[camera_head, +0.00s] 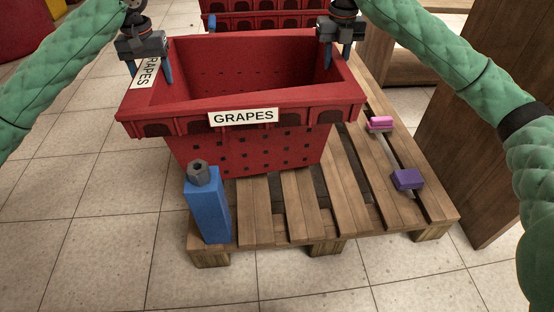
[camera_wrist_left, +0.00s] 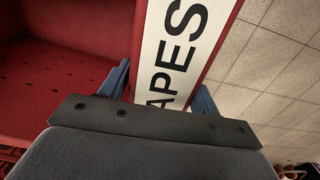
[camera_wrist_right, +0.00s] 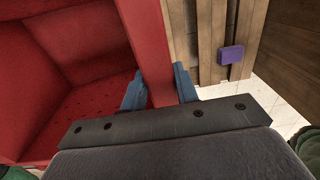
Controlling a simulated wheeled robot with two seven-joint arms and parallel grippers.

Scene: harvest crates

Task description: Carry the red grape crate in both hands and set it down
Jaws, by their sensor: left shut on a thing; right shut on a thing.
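The red grape crate (camera_head: 245,150) is empty, with a white GRAPES label on its front and another on its left rim. It looks level over the wooden pallet (camera_head: 255,210); I cannot tell whether its bottom touches the slats. My left gripper (camera_head: 150,68) is shut on the crate's left rim, its fingers on either side of the labelled wall (camera_wrist_left: 180,50). My right gripper (camera_head: 342,60) is shut on the right rim, with the red wall (camera_wrist_right: 152,60) between its fingers.
A blue bottle-like block (camera_head: 207,210) with a grey cap stands at the pallet's front left corner. A pink block (camera_head: 380,124) and a purple block (camera_head: 407,180) lie on the right slats. More red crates (camera_head: 265,20) stand behind. Wooden furniture (camera_head: 480,140) is at right.

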